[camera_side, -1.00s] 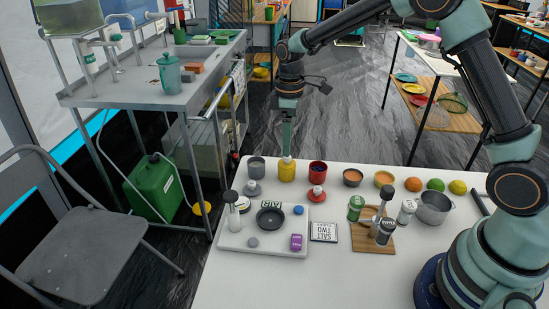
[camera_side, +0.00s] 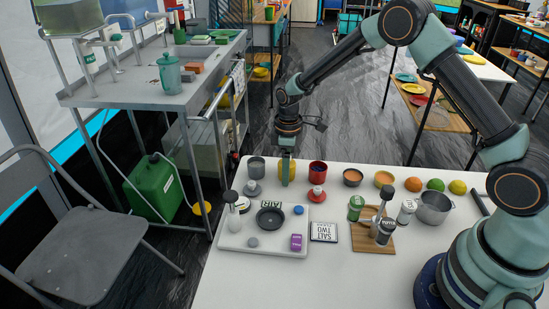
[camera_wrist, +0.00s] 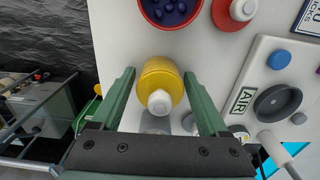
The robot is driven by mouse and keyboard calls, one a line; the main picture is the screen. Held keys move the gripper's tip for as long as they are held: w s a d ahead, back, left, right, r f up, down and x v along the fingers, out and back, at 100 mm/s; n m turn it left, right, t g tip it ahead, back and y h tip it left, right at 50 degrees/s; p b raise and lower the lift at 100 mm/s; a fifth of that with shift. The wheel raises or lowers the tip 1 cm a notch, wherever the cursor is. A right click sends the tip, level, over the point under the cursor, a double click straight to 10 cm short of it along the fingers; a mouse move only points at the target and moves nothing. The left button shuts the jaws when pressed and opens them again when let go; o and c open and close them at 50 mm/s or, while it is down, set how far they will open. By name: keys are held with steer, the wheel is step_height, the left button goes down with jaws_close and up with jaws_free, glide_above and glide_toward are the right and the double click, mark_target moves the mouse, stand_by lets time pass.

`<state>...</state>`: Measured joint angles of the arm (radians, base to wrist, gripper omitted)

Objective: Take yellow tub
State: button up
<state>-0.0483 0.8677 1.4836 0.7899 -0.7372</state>
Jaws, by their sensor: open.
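The yellow tub (camera_side: 293,171) stands upright near the far edge of the white table, partly hidden by my gripper (camera_side: 286,180). In the wrist view the yellow tub (camera_wrist: 158,75) shows from above with a white knob on it. My gripper (camera_wrist: 160,74) is open, with one green finger on each side of the tub. A narrow gap shows on each side, and the gripper looks empty.
A grey tub (camera_side: 257,168) stands just left of the yellow tub, and a red cup (camera_side: 317,173) with dark blue contents just right. A white tray (camera_side: 225,240) with small items lies nearer. The table's front middle is clear.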

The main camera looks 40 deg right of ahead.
steer(key=shift+c, duration=0.3)
steer(key=c, duration=0.7)
steer(key=shift+r, duration=4.5)
